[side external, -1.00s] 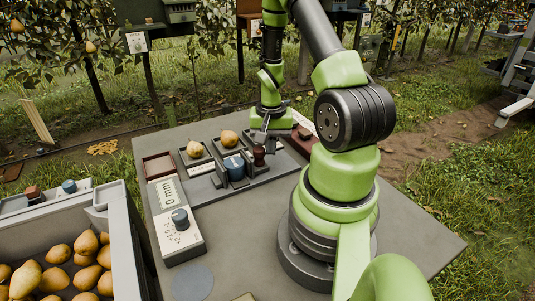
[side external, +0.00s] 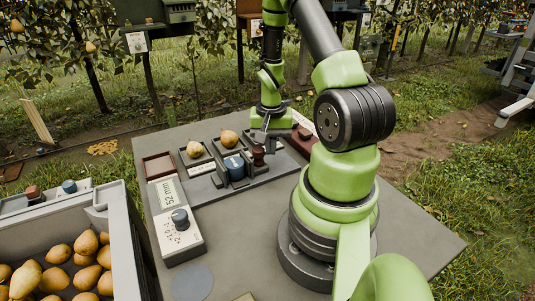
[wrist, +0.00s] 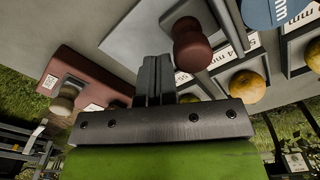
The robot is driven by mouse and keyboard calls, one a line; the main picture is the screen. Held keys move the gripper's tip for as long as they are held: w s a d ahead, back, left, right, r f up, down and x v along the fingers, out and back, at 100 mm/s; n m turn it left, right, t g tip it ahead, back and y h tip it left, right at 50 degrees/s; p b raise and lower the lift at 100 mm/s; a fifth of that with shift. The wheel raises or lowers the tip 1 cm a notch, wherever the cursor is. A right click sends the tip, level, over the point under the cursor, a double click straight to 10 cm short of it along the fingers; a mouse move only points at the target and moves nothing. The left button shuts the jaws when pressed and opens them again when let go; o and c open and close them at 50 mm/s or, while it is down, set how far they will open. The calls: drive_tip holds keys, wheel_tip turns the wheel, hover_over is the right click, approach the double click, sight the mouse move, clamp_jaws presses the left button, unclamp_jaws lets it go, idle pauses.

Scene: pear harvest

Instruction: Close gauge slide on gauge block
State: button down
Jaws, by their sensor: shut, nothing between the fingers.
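The gauge station (side external: 262,178) is a grey bed on the table, with a dark red knob (side external: 258,156) and a blue round piece (side external: 235,168) side by side. I cannot tell for sure which parts are the slide and the block. In the wrist view the red knob (wrist: 191,48) stands just beyond and right of my fingers, and the blue piece (wrist: 278,10), marked mm, is at the top right. My gripper (wrist: 153,66) is shut and empty; in the side view it (side external: 266,142) is just behind the red knob, and contact there is unclear.
A brown empty tray (side external: 158,167) is at left, and a pear crate (side external: 128,240) stands beside the table.

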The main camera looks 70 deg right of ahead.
drive_tip(key=shift+s+d, duration=0.2)
wheel_tip(320, 180, up, 8)
idle(1.1)
idle(0.3)
wheel_tip(320, 180, up, 6)
drive_tip(key=n+t, duration=0.1)
drive_tip(key=n, duration=0.1)
hover_over(255, 152)
drive_tip(key=w+a+r+n+t+h, duration=0.1)
drive_tip(key=w+a+r+n+t, duration=0.1)
drive_tip(key=a+r, duration=0.35)
drive_tip(key=s+a+r+n+t+y, duration=0.1)
drive_tip(key=s+a+r+n+t, duration=0.1)
drive_tip(key=a, duration=0.5)
drive_tip(key=s+a+r+n+t+y, duration=0.2)
drive_tip(key=s+a+r+n, duration=0.2)
drive_tip(key=a+r+n, duration=0.1)
drive_tip(key=shift+s+a, duration=0.25)
drive_tip(key=shift+a, duration=0.6)
